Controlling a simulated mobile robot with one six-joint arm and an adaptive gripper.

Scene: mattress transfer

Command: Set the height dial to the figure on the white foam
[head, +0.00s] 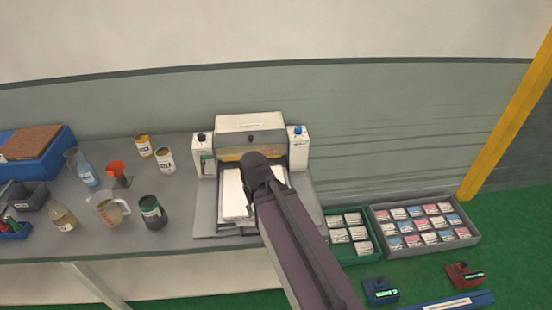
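A white machine (250,123) stands at the back of the grey table. A dark knob (202,137) sits on top of its left post, and a blue knob (298,130) on its right post. I cannot tell which is the height dial, and no setting is readable. A white foam block (234,194) lies on the machine's bed, partly covered by my arm. No figure on it is legible from here. My arm reaches up from the bottom, its dark rounded end over the bed in front of the machine. My gripper is hidden behind it.
Cans, bottles and a jug crowd the table's left, with a dark green can (152,212) nearest the machine. A green tray (352,256) and a grey tray (447,247) of small blocks lie right. A yellow post (510,115) stands far right.

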